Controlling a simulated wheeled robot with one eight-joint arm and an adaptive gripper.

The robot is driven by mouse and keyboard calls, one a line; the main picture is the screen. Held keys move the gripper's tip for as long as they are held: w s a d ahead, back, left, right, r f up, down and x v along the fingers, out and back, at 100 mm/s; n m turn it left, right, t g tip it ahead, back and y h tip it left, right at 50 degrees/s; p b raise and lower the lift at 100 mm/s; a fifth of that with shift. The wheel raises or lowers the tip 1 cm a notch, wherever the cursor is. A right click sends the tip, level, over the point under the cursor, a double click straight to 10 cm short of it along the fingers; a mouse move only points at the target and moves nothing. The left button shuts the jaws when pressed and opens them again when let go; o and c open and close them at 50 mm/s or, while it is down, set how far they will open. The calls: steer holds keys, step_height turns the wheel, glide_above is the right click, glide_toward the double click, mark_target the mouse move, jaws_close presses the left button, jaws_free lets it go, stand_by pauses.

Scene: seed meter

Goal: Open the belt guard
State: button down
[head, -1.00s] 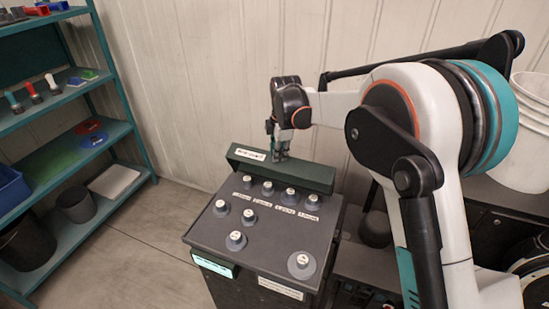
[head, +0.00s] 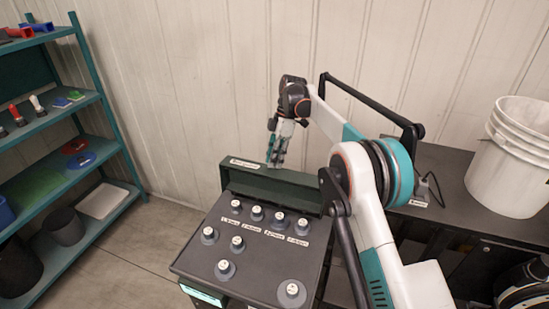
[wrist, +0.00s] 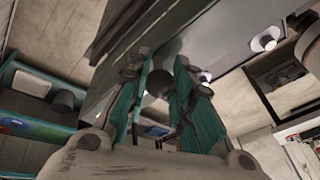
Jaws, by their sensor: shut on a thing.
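The dark green belt guard (head: 275,186) runs along the back of the grey machine panel, its white label on the upper left edge. Its upper part appears tilted up, with a darker recessed face below. My gripper (head: 275,162) points down at the guard's top edge, near the middle, and is shut on it. In the wrist view, the teal fingers of my gripper (wrist: 158,66) reach toward a dark, long-edged surface; the exact contact is hard to make out.
Several grey knobs (head: 237,243) stand on the machine panel (head: 195,265) in front of the guard. A teal shelf (head: 110,148) stands at the left. White buckets (head: 508,150) stand on a dark bench (head: 440,165) at the right. A pale wall is close behind.

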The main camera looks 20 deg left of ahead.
steer(key=shift+w+f, duration=0.1)
stand_by(0.3)
steer(key=c, duration=1.4)
jaws_free()
steer(key=shift+w+d, duration=0.1)
steer(key=shift+o, duration=0.2)
steer(key=v, duration=0.7)
steer(key=shift+r, duration=0.25)
steer(key=shift+w, duration=0.1)
